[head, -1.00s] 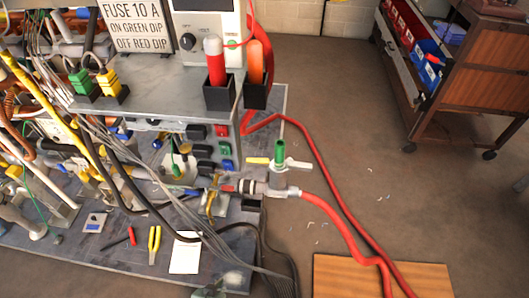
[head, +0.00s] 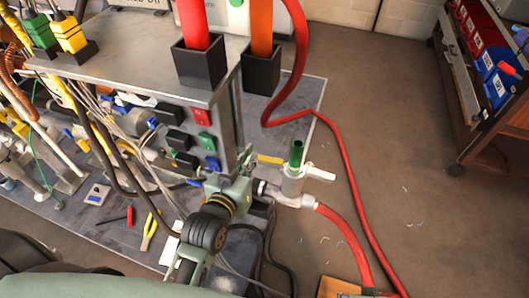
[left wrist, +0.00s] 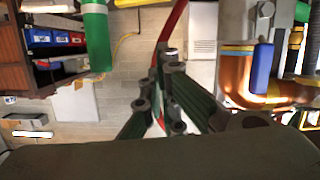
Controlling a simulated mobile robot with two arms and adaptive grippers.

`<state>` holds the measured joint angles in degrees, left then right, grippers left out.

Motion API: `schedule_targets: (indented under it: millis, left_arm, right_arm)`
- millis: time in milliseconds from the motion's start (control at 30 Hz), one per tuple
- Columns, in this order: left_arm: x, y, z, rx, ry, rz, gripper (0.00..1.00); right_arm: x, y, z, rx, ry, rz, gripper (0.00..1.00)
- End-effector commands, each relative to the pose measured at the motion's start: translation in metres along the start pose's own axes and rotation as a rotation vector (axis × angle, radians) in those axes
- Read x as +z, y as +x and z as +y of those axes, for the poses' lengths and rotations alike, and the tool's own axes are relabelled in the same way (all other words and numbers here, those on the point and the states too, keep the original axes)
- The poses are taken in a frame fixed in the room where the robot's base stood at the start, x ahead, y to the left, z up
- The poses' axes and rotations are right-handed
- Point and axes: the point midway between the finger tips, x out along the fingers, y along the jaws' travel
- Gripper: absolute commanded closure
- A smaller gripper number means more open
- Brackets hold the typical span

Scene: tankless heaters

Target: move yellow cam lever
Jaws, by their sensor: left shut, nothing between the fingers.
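The yellow cam lever (head: 270,159) sticks out to the left of a grey pipe fitting (head: 292,188) with a green upright piece (head: 297,153) on top. A white lever (head: 320,173) sticks out on its right. My left gripper (head: 246,160) is just left of the yellow lever's tip, with its fingers together and empty; whether it touches the lever I cannot tell. In the left wrist view the closed fingers (left wrist: 165,85) show in the middle, with a green cylinder (left wrist: 97,38) to their left. The right gripper is not in view.
A red hose (head: 345,235) runs from the fitting across the floor. The workbench with black holders (head: 200,68) and cables stands left, close to my left arm. A cart with bins (head: 485,50) stands at the right. The floor between is open.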

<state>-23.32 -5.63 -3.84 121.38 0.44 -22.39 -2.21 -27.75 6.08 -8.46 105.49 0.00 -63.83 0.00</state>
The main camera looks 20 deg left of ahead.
Motion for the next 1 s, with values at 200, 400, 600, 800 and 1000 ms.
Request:
schedule_targets:
  millis: [200, 400, 600, 800, 1000]
  left_arm:
    - [0.001, 0.044, 0.0, 0.001, -0.002, 0.003, 1.0]
    - [0.002, 0.085, 0.0, 0.001, -0.001, 0.001, 1.0]
    - [0.026, 0.087, 0.0, 0.001, -0.001, -0.002, 1.0]
    - [0.037, 0.089, 0.0, 0.001, -0.001, -0.001, 1.0]
    - [0.04, 0.09, 0.0, 0.001, -0.001, -0.001, 1.0]
  right_arm:
    - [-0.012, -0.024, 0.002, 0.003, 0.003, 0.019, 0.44]
    - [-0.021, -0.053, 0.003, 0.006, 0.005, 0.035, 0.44]
    - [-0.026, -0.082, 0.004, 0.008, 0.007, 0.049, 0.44]
    - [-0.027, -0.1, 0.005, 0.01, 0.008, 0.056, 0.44]
    - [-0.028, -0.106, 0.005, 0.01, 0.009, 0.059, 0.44]
